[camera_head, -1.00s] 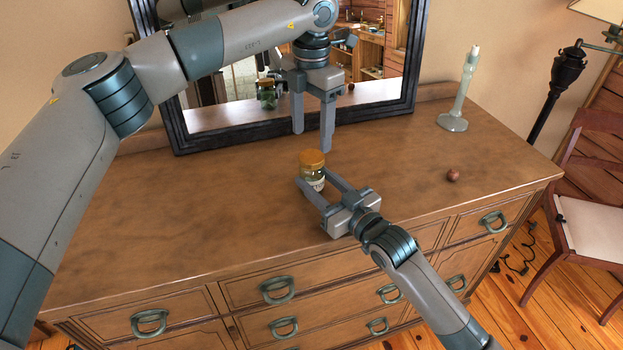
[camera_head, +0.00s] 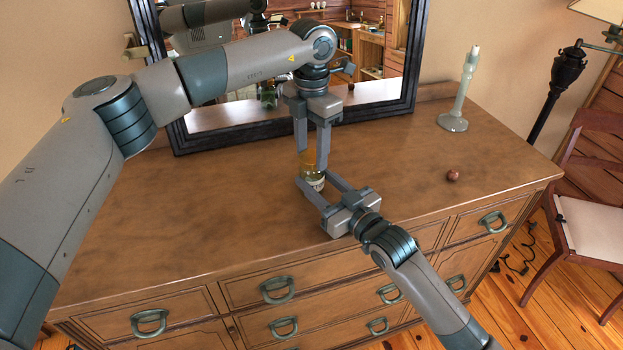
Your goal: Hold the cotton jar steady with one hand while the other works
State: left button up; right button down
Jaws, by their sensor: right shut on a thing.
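The cotton jar (camera_head: 315,184) is a small glass jar with a pale label and an orange-brown lid (camera_head: 309,158). It stands upright on the dresser top. My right gripper (camera_head: 313,187) comes from the front and is shut on the jar's body, one finger on each side. My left gripper (camera_head: 311,160) points straight down from above, its fingers apart at the lid. Its right finger hides part of the lid, and I cannot tell whether the fingers touch it.
The wooden dresser (camera_head: 200,215) is clear to the left. A dark-framed mirror (camera_head: 390,109) stands behind the jar. A small reddish-brown ball (camera_head: 453,175) and a pale candlestick (camera_head: 459,95) are to the right. A chair (camera_head: 585,215) stands beside the dresser.

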pick_arm(q)
jog(key=o, duration=1.2)
jog(key=shift+o, duration=0.2)
jog(key=shift+r, duration=0.15)
notch_tip(320, 180, up, 12)
pick_arm(e)
jog(key=c, duration=0.9)
grip_release()
pick_arm(q)
jog(key=shift+f, duration=0.2)
pick_arm(e)
jog(key=shift+s+d, duration=0.1)
